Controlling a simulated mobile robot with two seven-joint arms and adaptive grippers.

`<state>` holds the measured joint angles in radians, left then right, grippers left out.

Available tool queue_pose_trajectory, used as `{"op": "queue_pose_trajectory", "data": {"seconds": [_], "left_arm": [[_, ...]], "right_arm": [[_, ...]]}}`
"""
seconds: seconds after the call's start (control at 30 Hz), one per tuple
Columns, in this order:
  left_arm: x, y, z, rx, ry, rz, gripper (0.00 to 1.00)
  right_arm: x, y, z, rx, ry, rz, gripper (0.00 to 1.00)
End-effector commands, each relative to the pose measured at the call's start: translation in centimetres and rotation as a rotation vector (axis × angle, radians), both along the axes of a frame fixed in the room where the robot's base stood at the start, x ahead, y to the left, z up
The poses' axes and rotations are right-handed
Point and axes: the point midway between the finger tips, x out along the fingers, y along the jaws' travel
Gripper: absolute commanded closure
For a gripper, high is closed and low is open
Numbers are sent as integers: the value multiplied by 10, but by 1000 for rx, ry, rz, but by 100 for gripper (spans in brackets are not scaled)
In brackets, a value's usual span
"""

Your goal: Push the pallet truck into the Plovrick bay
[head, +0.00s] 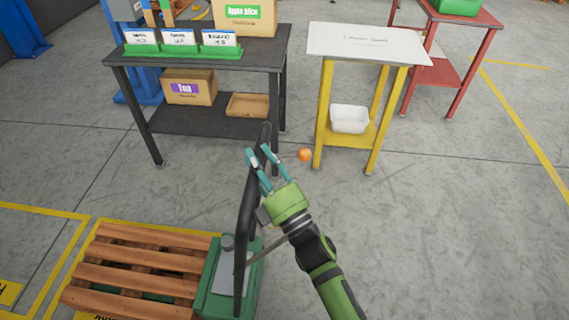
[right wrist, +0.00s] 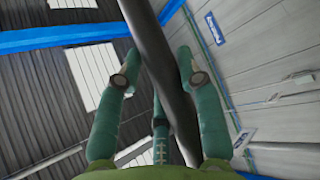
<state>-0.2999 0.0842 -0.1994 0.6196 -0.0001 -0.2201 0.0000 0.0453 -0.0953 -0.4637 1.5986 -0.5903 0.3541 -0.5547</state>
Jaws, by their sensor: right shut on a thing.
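The pallet truck has a green body (head: 218,280) and a tall black handle (head: 246,215), at the lower left of centre in the head view. A wooden pallet (head: 140,265) lies over its forks to the left. My right gripper (head: 258,154), with teal fingers, is shut on the upper part of the handle. In the right wrist view the dark handle bar (right wrist: 150,45) runs between the fingers. Yellow floor lines (head: 70,262) mark areas around and left of the pallet; their labels are cut off or covered, so I cannot read a bay name. My left gripper is out of view.
A dark table (head: 270,45) with boxes and a green label rack stands behind the truck. A yellow stand (head: 365,42) holds a white bin, and a red table (head: 470,15) is farther right. An orange ball (head: 305,155) lies on the floor. The right floor is clear.

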Motion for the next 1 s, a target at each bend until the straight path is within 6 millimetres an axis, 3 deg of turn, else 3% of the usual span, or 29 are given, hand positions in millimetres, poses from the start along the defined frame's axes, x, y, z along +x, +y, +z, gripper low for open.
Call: {"op": "queue_pose_trajectory", "data": {"seconds": [0.03, 0.47, 0.5, 0.53, 0.57, 1.0], "left_arm": [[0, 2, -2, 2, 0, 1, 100], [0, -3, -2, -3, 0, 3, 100], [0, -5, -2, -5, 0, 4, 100], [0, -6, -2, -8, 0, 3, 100], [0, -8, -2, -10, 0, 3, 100], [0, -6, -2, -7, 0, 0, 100]], "right_arm": [[4, -7, -5, -2, 9, -18, 100], [5, -3, -7, -3, 17, -20, 100], [5, -3, -6, -4, 16, -19, 56], [4, -2, -6, -3, 17, -18, 44], [4, -2, -6, -3, 17, -18, 39], [4, -1, -6, -7, 12, -16, 39]]}}
